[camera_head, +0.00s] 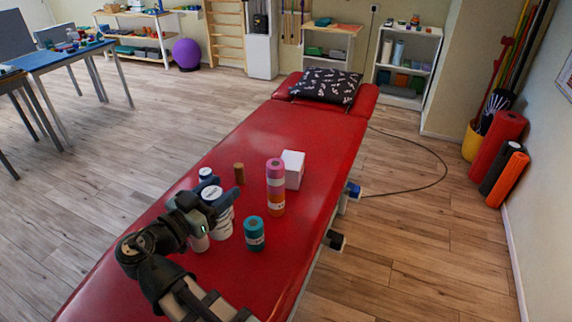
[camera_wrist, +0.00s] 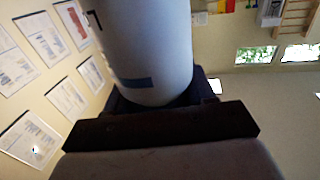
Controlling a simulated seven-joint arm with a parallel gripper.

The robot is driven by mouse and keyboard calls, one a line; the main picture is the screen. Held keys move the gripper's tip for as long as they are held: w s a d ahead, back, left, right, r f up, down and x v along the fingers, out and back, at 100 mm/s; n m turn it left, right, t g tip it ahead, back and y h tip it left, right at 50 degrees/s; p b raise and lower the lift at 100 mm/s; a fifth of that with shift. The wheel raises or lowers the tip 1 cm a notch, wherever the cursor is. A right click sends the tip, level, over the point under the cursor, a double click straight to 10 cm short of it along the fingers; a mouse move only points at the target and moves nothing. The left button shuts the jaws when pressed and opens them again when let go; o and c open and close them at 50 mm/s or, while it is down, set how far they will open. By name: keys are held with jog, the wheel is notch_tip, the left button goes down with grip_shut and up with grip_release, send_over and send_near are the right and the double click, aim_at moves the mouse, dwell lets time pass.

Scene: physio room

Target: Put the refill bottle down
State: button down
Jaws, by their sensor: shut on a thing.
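The refill bottle, a pale white cylinder with a blue label patch (camera_wrist: 145,50), fills the upper middle of the wrist view. My gripper (camera_wrist: 160,105) is shut on it there, with dark jaws around its lower visible end. In the head view my gripper (camera_head: 203,215) is over the near left part of the red treatment table (camera_head: 305,135), among white bottles. A large white bottle with a dark-ringed top (camera_head: 220,212) shows beside the jaws. My arm hides part of this group, so I cannot tell whether the held bottle touches the table.
A teal roll (camera_head: 253,235), a stack of pink and orange rolls (camera_head: 275,187), a white box (camera_head: 293,168) and a brown cylinder (camera_head: 239,173) stand close by to the right. A smaller capped bottle (camera_head: 206,175) stands behind. The table beyond is clear up to the patterned pillow (camera_head: 325,85).

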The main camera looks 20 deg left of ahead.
jog(key=shift+w+a+r, duration=0.1)
jog(key=shift+w+r, duration=0.05)
jog(key=shift+r, duration=0.4)
jog(key=shift+w+a+r, duration=0.1)
jog(key=shift+r, duration=0.45)
jog(key=w+a+m+h, duration=0.1)
jog(key=w+a, duration=0.1)
jog(key=w, duration=1)
jog(key=w+a+m+h, duration=0.1)
jog(key=w+a+h, duration=0.15)
jog(key=w, duration=0.95)
jog(key=w+d+m+g, duration=0.1)
jog(key=w+d, duration=0.2)
jog(key=w, duration=1.8)
notch_tip(320, 180, down, 15)
jog(key=shift+s+d+f+h, duration=0.2)
jog(key=shift+s+h, duration=0.1)
jog(key=shift+h, duration=0.15)
jog(key=shift+c, duration=1.8)
grip_release()
